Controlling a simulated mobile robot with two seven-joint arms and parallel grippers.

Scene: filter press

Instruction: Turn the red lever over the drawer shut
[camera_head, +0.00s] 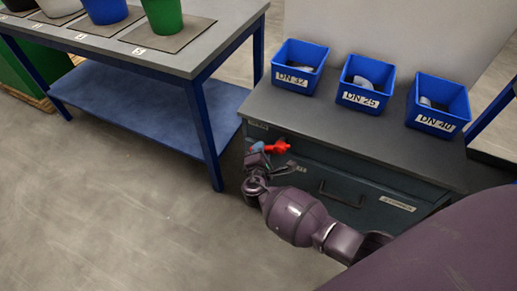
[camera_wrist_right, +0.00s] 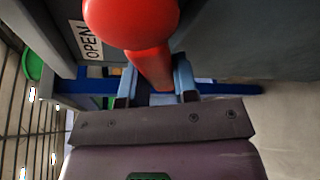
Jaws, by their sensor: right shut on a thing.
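The red lever (camera_head: 277,147) is at the upper left of the dark cabinet front, above the drawer (camera_head: 340,192). In the right wrist view the red lever (camera_wrist_right: 133,22) is large, with a rounded end and a narrower shaft. My right gripper (camera_head: 257,149) is at the lever, and in the right wrist view its blue-grey fingers (camera_wrist_right: 155,85) are on either side of the red shaft, shut on it. An OPEN label (camera_wrist_right: 90,40) is beside the lever. The drawer looks shut against the cabinet. My left gripper is not in view.
Three blue bins (camera_head: 299,66) with DN labels stand on the cabinet top (camera_head: 330,125). A blue-legged table (camera_head: 205,58) with coloured buckets (camera_head: 163,14) on mats stands to the left, close to my right gripper. The floor (camera_head: 110,210) at the lower left is clear.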

